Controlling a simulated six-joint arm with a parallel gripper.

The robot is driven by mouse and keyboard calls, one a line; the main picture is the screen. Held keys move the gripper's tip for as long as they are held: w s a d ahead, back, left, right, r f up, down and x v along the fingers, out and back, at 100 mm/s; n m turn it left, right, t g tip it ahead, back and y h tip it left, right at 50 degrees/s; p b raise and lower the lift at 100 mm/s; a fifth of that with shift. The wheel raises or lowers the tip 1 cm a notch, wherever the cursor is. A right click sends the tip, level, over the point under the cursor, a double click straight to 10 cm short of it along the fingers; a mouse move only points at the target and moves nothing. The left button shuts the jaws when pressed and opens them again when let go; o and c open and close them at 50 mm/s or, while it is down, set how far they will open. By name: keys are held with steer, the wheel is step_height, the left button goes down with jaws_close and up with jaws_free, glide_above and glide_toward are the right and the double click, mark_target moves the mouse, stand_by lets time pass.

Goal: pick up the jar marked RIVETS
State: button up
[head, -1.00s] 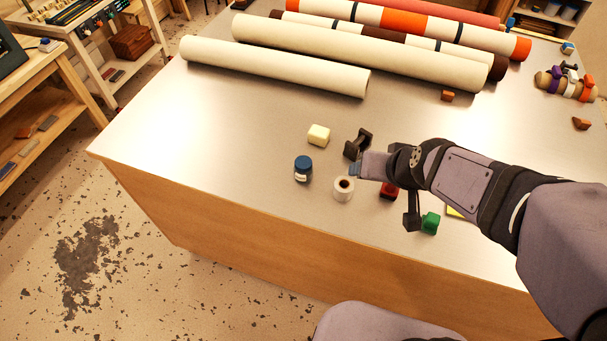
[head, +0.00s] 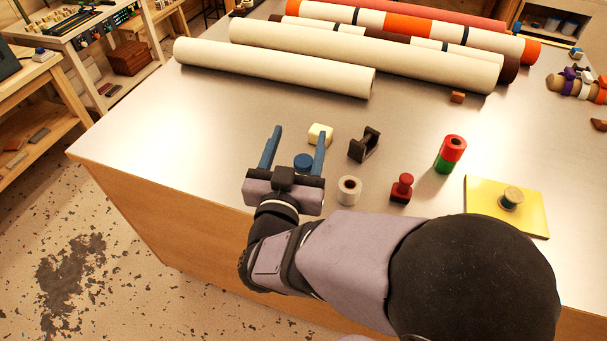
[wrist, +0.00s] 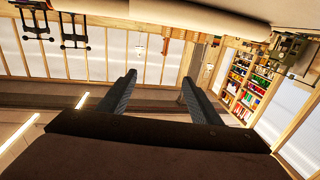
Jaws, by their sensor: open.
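A small jar with a dark blue lid (head: 303,161) stands on the grey table near its front edge in the head view. Most of its body is hidden behind my gripper, and I cannot read its label. My gripper (head: 298,132) is open and empty. Its two blue fingers point away from me, and the lid shows between them, closer to the right finger. I cannot tell whether they are level with the jar or above it. In the wrist view my gripper (wrist: 160,78) has nothing between its fingers, and no jar shows.
A pale yellow block (head: 320,135), black dispenser (head: 365,146), white roll (head: 349,191) and red stamp-like piece (head: 402,189) stand close by. A red-and-green cylinder (head: 451,155) and a yellow pad (head: 480,198) with a spool lie right. Long rolls (head: 270,68) fill the back.

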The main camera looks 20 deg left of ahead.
glide_toward(302, 170)
steer(key=w, duration=0.5)
steer(key=shift+a, duration=0.3)
steer(key=shift+w+a+r+p, duration=0.15)
steer(key=shift+w+p, duration=0.55)
steer(key=shift+w, duration=0.7)
steer(key=shift+w+a+p, duration=0.2)
steer(key=shift+w+p, duration=0.15)
steer(key=shift+w, duration=0.4)
steer(key=shift+w+a+p, duration=0.15)
steer(key=shift+w+p, duration=0.2)
steer(key=shift+w, duration=0.35)
steer(key=shift+w+a+p, duration=0.2)
steer(key=shift+w+p, duration=0.15)
steer(key=shift+w, duration=0.4)
steer(key=c, duration=1.2)
